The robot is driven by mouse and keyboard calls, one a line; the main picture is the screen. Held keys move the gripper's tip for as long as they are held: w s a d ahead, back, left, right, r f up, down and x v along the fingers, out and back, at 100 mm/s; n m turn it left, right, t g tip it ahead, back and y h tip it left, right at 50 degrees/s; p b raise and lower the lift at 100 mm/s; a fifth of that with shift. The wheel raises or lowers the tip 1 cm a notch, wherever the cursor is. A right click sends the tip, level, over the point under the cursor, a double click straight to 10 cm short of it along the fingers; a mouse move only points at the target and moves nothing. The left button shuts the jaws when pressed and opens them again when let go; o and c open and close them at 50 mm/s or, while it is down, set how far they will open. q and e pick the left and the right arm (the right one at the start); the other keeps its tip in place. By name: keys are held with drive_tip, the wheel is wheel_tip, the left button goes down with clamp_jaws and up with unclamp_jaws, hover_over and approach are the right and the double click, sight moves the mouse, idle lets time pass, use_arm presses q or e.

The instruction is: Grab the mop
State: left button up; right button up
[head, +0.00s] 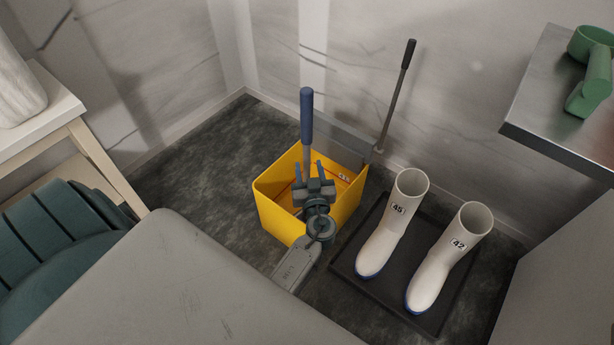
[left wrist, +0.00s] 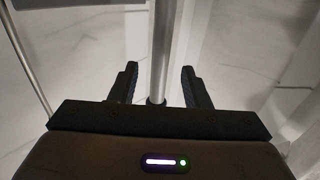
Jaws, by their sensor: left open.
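The mop stands upright in the yellow bucket (head: 268,205), with a blue grip (head: 306,115) on top and a grey metal shaft below; its head is hidden. My left gripper (head: 309,172) is open over the bucket, at the lower part of the shaft. In the left wrist view the mop shaft (left wrist: 162,45) runs down between the two open fingers (left wrist: 160,88), with space on both sides. A dark collar shows on the shaft near the palm. My right gripper is not in view.
A lever with a black grip (head: 408,54) rises at the bucket's back right. White boots (head: 397,222) and (head: 447,258) stand on a black tray (head: 345,262) to the right. A steel shelf (head: 545,95) juts out at upper right. Walls close off the corner behind.

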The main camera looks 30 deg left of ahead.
sight(307, 159)
use_arm(q)
drive_tip(key=x, duration=0.5)
drive_tip(key=shift+r, duration=0.2)
clamp_jaws()
idle(0.9)
drive_tip(key=shift+r, duration=0.1)
